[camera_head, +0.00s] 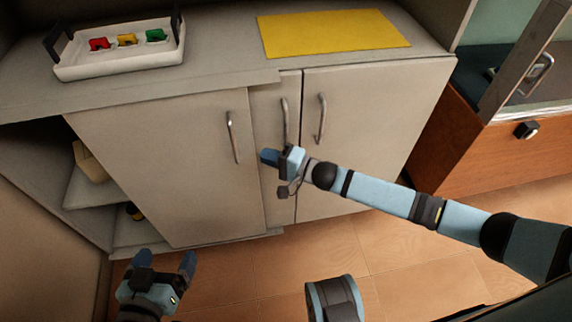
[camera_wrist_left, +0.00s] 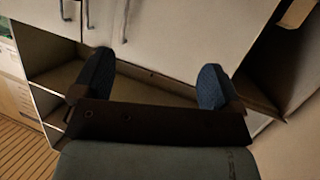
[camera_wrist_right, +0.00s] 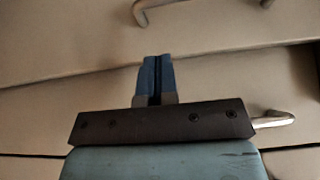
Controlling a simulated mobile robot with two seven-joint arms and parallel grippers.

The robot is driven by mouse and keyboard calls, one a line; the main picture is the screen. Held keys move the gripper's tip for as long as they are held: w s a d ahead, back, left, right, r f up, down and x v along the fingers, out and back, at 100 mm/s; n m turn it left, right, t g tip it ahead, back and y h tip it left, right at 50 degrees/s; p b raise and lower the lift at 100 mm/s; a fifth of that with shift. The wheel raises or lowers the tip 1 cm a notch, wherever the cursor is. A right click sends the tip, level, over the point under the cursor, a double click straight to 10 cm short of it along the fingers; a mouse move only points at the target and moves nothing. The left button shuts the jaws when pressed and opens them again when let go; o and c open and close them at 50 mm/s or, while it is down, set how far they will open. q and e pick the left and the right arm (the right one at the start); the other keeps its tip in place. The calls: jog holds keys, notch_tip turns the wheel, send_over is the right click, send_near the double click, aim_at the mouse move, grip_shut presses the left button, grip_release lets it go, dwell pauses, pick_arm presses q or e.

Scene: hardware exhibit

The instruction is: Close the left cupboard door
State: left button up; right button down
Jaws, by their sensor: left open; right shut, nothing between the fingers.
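The left cupboard door (camera_head: 165,165) is a pale panel with a metal handle (camera_head: 232,136) near its right edge. Left of the door, an open compartment with shelves (camera_head: 95,190) shows, so that side stands uncovered. My right gripper (camera_head: 268,157) is shut and empty, in front of the narrow middle panel (camera_head: 270,105), just right of the left door's edge; I cannot tell if it touches. Its shut fingers show in the right wrist view (camera_wrist_right: 154,78). My left gripper (camera_head: 165,256) is open and empty, low near the door's bottom edge; its spread fingers show in the left wrist view (camera_wrist_left: 155,85).
The right door (camera_head: 375,140) lies flush with the cupboard front, handle (camera_head: 322,118) at its left. On the countertop are a white tray (camera_head: 120,66) with three coloured pieces and a yellow mat (camera_head: 330,32). A wooden unit (camera_head: 470,140) stands right. The floor (camera_head: 310,255) in front is open.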

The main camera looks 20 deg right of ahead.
aim_at(254, 159)
pick_arm(q)
jog(key=shift+w+d+r+t+h+b, duration=0.25)
jog(key=shift+d+r+t, duration=0.1)
jog(key=shift+r, duration=0.35)
jog(key=shift+w+d+r+t+h+b, duration=0.15)
jog(key=shift+w+d+r+t+b, duration=0.15)
jog(key=shift+r, duration=0.35)
pick_arm(e)
jog(key=shift+w+a, duration=0.1)
jog(key=shift+a, duration=2.4)
pick_arm(q)
jog(key=shift+s, duration=0.1)
pick_arm(e)
jog(key=shift+a, duration=0.1)
